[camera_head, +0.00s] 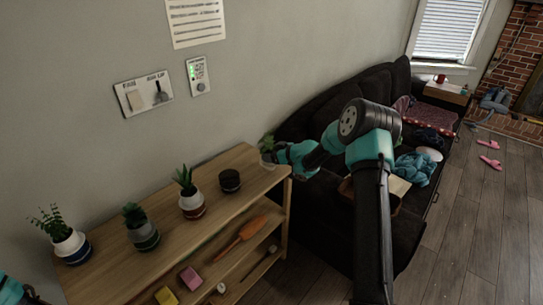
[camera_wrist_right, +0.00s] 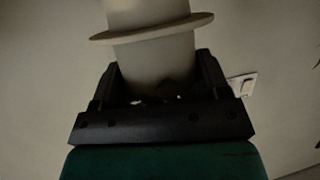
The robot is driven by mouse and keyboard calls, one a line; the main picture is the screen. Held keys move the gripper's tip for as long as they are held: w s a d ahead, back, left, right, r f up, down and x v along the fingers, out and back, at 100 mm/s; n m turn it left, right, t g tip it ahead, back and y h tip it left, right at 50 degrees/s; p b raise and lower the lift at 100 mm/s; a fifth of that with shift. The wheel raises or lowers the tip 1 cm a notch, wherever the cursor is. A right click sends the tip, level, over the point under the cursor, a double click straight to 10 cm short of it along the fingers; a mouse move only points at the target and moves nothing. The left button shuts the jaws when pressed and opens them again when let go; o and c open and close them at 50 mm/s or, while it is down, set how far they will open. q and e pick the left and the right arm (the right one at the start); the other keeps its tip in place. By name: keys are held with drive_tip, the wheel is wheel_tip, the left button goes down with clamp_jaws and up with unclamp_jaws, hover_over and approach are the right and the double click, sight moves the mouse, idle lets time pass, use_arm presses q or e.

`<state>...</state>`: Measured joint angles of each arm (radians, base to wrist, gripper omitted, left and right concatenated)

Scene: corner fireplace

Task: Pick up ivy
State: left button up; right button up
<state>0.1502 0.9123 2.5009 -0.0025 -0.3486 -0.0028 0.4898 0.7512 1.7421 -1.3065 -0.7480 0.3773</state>
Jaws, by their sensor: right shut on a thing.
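A small leafy green plant that looks like the ivy (camera_head: 267,142) is in a pale pot at the right end of the wooden shelf top. My right gripper (camera_head: 275,156) is shut on the pot. In the right wrist view the pale grey pot (camera_wrist_right: 150,55) with its wide rim stands between the two dark fingers (camera_wrist_right: 158,85). The leaves are out of that view. I cannot tell whether the pot touches the shelf. A teal part of my left arm shows at the bottom left corner of the head view; its jaws are not clear.
The wooden shelf (camera_head: 110,270) also holds a fern-like plant (camera_head: 65,240), a spiky plant (camera_head: 142,228), an aloe-like plant (camera_head: 190,198) and a dark round pot (camera_head: 229,180). Lower shelves hold an orange tool (camera_head: 240,238) and sponges. A black sofa (camera_head: 320,210) stands to the right.

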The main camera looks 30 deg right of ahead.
drive_tip(key=s+a+r, duration=0.1)
drive_tip(key=s+a, duration=0.6)
drive_tip(key=s, duration=0.5)
drive_tip(key=shift+a+r, duration=0.25)
drive_tip(key=shift+a, duration=0.1)
idle(0.9)
